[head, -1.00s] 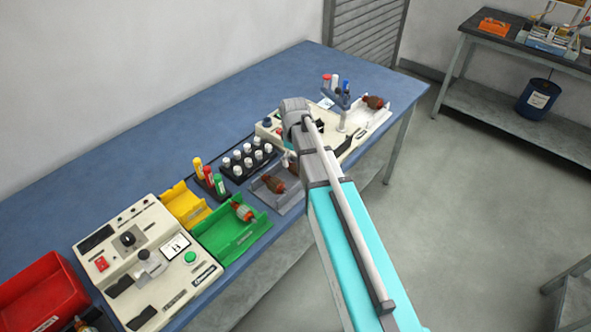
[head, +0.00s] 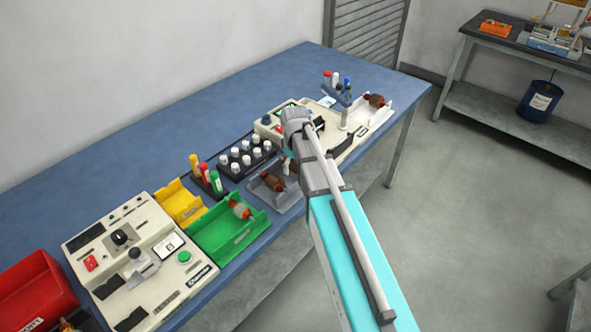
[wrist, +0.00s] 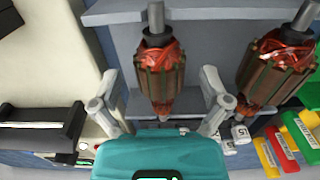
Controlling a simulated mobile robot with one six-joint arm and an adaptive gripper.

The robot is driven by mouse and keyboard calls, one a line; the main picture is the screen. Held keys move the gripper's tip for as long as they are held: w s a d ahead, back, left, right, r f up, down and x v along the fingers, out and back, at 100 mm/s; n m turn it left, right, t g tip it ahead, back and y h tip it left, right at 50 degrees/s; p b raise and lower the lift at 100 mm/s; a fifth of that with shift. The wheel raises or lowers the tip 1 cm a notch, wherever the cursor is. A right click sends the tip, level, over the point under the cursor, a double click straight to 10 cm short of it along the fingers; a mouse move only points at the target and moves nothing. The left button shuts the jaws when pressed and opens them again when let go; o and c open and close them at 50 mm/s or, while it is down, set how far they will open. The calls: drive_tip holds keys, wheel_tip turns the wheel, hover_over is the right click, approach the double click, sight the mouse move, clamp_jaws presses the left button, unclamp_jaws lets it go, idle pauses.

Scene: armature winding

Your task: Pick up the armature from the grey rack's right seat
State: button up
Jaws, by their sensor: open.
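The grey rack (wrist: 118,35) holds two armatures with dark cores and red-orange windings. It also shows in the head view (head: 288,204), partly behind my arm. The right-seat armature (wrist: 160,72) is upper middle in the wrist view, its shaft pointing up. In the head view only a small part of it (head: 289,166) shows beside my arm. The other armature (wrist: 274,68) lies to its right in the wrist view and is plain in the head view (head: 272,181). My gripper (wrist: 158,82) is open, one finger on each side of the right-seat armature, with gaps showing on both sides.
A cream machine (head: 340,150) stands just right of the rack, a black holder of white-capped bottles (head: 228,170) behind it. A green tray (head: 240,236) with another armature is on the left. Bare blue table (head: 150,130) lies behind.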

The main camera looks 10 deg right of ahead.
drive_tip(key=shift+c, duration=0.2)
idle(0.4)
clamp_jaws()
